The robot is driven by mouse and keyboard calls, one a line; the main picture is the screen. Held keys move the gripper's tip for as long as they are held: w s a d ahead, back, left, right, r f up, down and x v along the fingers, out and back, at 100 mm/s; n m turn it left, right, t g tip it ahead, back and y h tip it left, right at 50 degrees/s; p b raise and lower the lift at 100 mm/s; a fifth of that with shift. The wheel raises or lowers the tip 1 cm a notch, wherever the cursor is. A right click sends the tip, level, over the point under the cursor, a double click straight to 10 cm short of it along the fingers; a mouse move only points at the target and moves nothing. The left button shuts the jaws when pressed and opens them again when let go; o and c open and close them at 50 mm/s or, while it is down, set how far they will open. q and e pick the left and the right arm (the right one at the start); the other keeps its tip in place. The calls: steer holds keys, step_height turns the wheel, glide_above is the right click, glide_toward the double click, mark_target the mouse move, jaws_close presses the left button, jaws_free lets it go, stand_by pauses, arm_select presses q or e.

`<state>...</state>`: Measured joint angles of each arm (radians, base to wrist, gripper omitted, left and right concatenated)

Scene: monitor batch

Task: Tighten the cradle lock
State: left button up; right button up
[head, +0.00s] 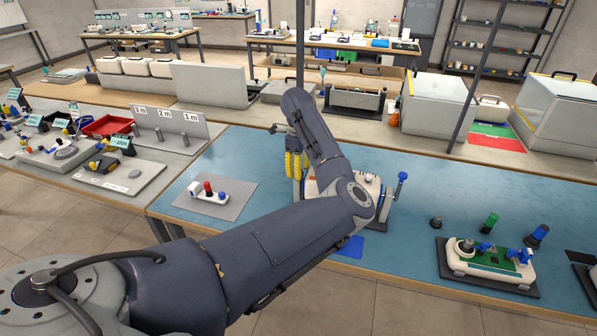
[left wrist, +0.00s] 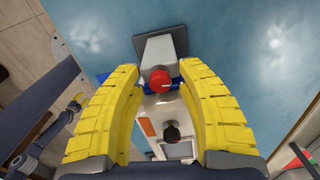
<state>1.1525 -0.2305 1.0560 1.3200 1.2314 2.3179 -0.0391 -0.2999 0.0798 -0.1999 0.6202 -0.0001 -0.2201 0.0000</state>
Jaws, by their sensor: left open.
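My left gripper (head: 293,165) is over the blue-topped bench, its yellow ribbed fingers pointing down beside a cream device (head: 311,188). My forearm hides most of that device. In the left wrist view the gripper (left wrist: 158,69) is open. A red round knob (left wrist: 160,82) shows in the gap between the fingertips, near a pale block on a dark grey plate (left wrist: 176,39). Whether the fingers touch the knob cannot be told. A black knob (left wrist: 171,132) is on the cream body nearer the palm. Which part is the cradle lock is not clear. My right gripper is not in view.
A grey mat (head: 235,205) with a small red-topped unit lies left of the device. A blue-knobbed post (head: 402,178) stands to its right. Another cream unit with a green board (head: 492,262) sits farther right, near loose green and blue cylinders.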

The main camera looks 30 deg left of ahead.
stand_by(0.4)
arm_select(q)
steer(key=shift+r, duration=1.25)
steer(key=shift+n, duration=1.7)
steer(key=shift+f, duration=0.3)
steer(key=shift+f, duration=1)
steer(key=shift+c, duration=0.4)
jaws_close()
